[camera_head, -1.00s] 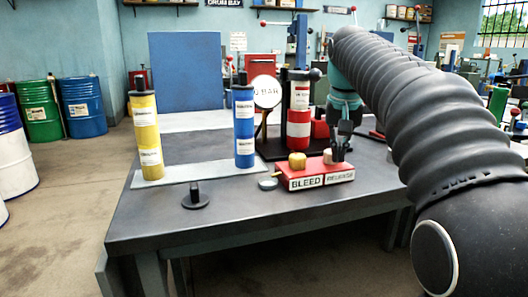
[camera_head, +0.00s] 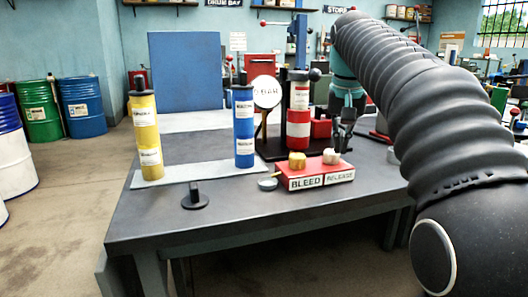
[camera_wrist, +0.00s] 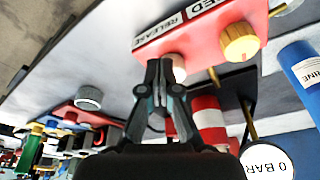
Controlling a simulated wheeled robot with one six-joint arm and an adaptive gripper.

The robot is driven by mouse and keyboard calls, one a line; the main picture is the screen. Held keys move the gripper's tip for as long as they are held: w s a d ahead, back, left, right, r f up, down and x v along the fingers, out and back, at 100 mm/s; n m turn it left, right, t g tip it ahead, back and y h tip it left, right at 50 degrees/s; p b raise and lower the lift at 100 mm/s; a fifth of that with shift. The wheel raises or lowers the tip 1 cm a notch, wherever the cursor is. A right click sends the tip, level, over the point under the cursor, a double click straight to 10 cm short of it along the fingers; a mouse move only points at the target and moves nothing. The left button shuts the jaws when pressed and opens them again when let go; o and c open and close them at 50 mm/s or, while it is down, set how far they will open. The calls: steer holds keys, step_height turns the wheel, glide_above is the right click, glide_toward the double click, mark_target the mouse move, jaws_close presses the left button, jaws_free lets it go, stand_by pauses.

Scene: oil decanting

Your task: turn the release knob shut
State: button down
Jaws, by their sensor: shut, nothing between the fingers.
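The red valve block (camera_head: 316,181) sits at the table's front right with labels BLEED and RELEASE. The pale release knob (camera_head: 331,156) stands on its right half, and the brass bleed knob (camera_head: 297,159) on its left. My gripper (camera_head: 342,149) is just behind and right of the release knob, apparently clear of it. In the wrist view, the shut, empty fingertips (camera_wrist: 160,64) partly hide the release knob (camera_wrist: 177,66); the bleed knob (camera_wrist: 240,41) shows clearly beside it. I cannot tell the release knob's turn angle.
The gauge (camera_wrist: 266,162) reads 0 BAR. A red-and-white cylinder (camera_head: 299,120) in a press stands behind the block. Blue (camera_head: 244,130) and yellow (camera_head: 146,137) cylinders stand on a grey strip at left. A small black stand (camera_head: 195,198) is in front; the front right table is clear.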

mark_target(331, 156)
step_height(331, 156, up, 4)
steer(key=shift+f, duration=0.15)
stand_by(0.3)
steer(key=shift+w+a+f+n+y+b, duration=0.15)
steer(key=shift+f+n+y+b, duration=0.3)
steer(key=shift+f+n, duration=1.1)
steer(key=shift+w+d+f+n+y+b, duration=0.2)
steer(key=shift+f+n+b, duration=0.45)
steer(key=shift+f+n, duration=0.85)
